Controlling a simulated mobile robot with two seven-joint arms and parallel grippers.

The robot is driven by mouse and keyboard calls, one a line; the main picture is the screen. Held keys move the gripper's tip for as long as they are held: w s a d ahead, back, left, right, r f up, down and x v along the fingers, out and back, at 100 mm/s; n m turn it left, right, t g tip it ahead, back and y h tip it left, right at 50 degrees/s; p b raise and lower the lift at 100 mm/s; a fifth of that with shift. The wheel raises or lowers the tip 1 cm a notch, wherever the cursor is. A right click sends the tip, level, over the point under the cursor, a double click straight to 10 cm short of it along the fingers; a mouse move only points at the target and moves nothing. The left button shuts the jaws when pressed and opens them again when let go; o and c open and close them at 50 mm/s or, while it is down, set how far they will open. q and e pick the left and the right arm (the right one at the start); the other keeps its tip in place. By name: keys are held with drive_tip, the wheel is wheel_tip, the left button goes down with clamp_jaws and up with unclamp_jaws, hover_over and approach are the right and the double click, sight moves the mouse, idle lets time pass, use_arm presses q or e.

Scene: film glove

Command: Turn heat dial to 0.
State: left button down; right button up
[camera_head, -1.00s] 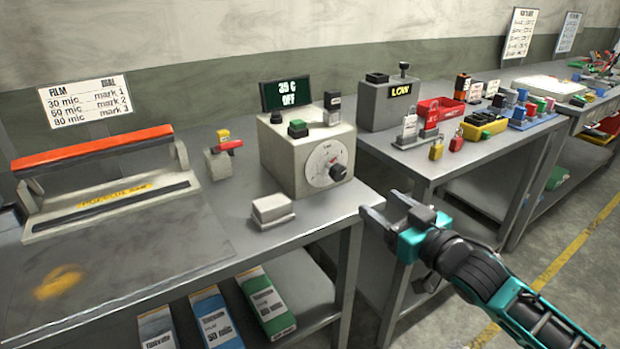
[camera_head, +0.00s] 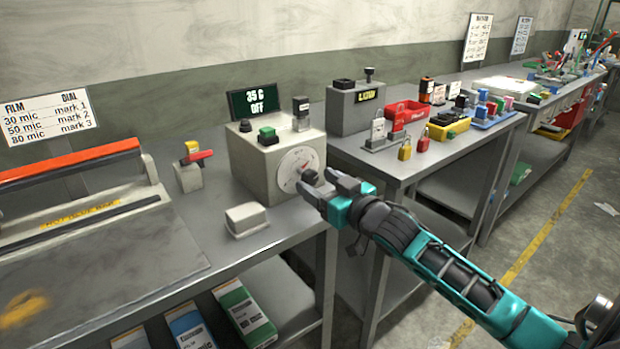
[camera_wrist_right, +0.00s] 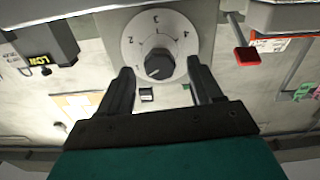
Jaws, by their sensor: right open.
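The heat dial (camera_head: 292,164) is a pale round plate with a dark knob (camera_head: 309,177) on the front of a beige control box (camera_head: 250,163). In the right wrist view the dial plate (camera_wrist_right: 131,26) shows numbers including 2, 3 and 4. Its dark knob (camera_wrist_right: 158,65) has a light mark toward the lower left; the exact setting is hard to read. My right gripper (camera_head: 322,183) is open at the knob. In the wrist view its fingers (camera_wrist_right: 160,82) are on either side below the knob, with no clear contact. My left gripper is out of view.
A display (camera_head: 252,101) reads 35 C OFF. A green button (camera_head: 267,135) and a dark stamp-like part (camera_head: 301,112) are on the box top. A small pale block (camera_head: 246,219) lies in front. A sealer with a red bar (camera_head: 70,165) stands left.

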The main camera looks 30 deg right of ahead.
sight(313, 179)
drive_tip(key=shift+w+a, duration=0.15)
drive_tip(key=shift+w, duration=1.6)
drive_tip(key=c, duration=1.1)
drive_tip(key=shift+o, duration=0.2)
